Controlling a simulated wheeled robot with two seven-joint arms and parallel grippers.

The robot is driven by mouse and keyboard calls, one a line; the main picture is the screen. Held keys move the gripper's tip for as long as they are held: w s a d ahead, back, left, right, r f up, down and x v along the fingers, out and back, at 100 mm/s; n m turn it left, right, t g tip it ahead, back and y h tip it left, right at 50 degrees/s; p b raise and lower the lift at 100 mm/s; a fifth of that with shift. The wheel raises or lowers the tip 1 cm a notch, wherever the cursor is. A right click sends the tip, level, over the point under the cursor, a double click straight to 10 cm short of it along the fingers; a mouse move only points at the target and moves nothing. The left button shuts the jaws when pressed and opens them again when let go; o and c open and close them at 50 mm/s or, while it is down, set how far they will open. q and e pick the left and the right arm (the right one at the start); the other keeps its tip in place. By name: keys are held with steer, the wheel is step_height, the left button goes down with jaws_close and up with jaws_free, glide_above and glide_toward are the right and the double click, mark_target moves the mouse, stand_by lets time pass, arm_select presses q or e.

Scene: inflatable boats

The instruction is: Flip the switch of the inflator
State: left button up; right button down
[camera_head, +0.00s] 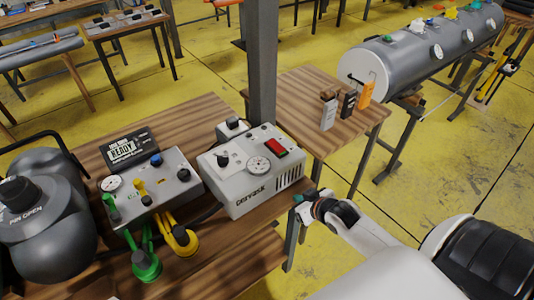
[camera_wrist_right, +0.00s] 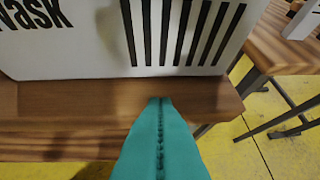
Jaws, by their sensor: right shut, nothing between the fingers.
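The inflator (camera_head: 240,190) is a white box with dark lettering on the wooden table. It carries a round gauge, a black knob and a red switch (camera_head: 276,148) on its top. My right gripper (camera_head: 300,201) is just off the inflator's front right corner, lower than the switch. In the right wrist view its teal fingers (camera_wrist_right: 160,104) are shut together and empty, below the inflator's slotted side (camera_wrist_right: 185,35). I cannot tell the switch's position, and the wrist view does not show it. My left gripper is out of view.
A grey control box (camera_head: 150,190) with green and yellow hoses stands left of the inflator. A grey tank (camera_head: 45,225) is at far left. A dark post (camera_head: 262,65) rises behind the inflator. A side table (camera_head: 310,85) holds small tagged items.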

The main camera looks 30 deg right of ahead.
steer(key=w+d+r+t, duration=0.3)
steer(key=w+r, duration=0.1)
steer(key=r, duration=0.7)
step_height(320, 180, up, 3)
steer(key=t+y+p, duration=0.1)
steer(key=t+y, duration=0.1)
glide_above(276, 146)
steer(key=shift+s+d+n, duration=0.1)
steer(key=shift+n, duration=0.2)
steer(key=f, duration=0.3)
steer(key=shift+w+f+p, duration=0.1)
steer(key=shift+w+p, duration=0.15)
steer(key=shift+p, duration=0.15)
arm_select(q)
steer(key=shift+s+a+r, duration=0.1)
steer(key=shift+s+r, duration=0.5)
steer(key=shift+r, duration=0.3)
arm_select(e)
steer(key=shift+f, duration=0.5)
